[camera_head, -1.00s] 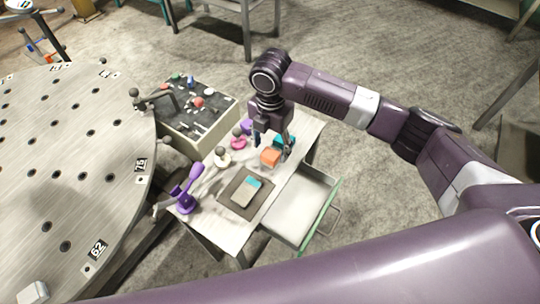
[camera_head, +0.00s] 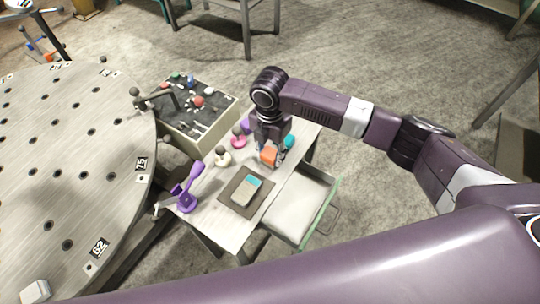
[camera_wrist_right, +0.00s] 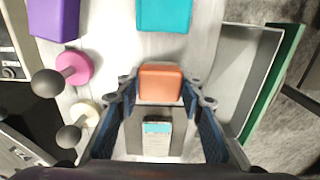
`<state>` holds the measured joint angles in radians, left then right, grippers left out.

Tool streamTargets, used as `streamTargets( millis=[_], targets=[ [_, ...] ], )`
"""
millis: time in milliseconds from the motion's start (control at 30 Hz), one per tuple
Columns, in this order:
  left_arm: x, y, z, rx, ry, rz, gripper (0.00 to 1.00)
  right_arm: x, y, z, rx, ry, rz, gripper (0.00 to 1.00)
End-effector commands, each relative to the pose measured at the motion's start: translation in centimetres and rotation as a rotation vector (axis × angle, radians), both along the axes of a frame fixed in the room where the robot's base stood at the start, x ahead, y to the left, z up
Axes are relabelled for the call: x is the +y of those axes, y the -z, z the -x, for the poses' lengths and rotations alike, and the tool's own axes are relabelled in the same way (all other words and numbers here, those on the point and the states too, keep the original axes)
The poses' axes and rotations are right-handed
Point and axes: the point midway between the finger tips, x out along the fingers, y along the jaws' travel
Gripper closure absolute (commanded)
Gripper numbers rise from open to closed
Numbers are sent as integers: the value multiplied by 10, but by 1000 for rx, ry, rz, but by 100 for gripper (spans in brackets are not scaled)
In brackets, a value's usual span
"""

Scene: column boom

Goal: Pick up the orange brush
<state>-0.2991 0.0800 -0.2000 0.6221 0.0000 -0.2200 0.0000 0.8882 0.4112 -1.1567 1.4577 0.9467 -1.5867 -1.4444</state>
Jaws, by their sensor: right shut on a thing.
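The orange brush (camera_head: 268,156) is a small block on the white table, and in the right wrist view its orange top (camera_wrist_right: 161,82) lies between the two fingertips. My right gripper (camera_head: 273,153) points down over it and is shut on it, a finger on each side; the fingertips also show in the right wrist view (camera_wrist_right: 160,90). I cannot tell whether the brush is clear of the table. My left gripper is not in view.
A teal block (camera_wrist_right: 165,14) stands close beside the brush. Pink (camera_head: 238,141), cream (camera_head: 222,158) and purple (camera_head: 187,201) items stand to the left. A dark mat (camera_head: 234,199) bears a small teal-and-beige item. A metal tray (camera_head: 297,208) is at the right.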

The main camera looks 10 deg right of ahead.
Motion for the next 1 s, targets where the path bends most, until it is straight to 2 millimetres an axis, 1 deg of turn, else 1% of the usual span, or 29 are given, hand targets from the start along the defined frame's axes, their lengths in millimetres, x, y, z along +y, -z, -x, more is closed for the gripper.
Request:
streamTargets(
  millis=[267,367,467,567,667,800,1000],
  targets=[
    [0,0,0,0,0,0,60,0,-3,0,-1,0,-1,89],
    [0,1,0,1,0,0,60,0,-9,-1,-1,0,-1,89],
    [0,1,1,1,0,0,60,1,-20,-1,-3,-1,-3,89],
    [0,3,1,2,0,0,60,1,-38,-2,-5,-1,-2,89],
    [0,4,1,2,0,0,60,0,-63,-2,-6,-1,-2,89],
    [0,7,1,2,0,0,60,0,-102,-2,-6,0,-2,89],
    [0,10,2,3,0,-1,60,1,-151,-1,-5,0,-2,89]
  ],
)
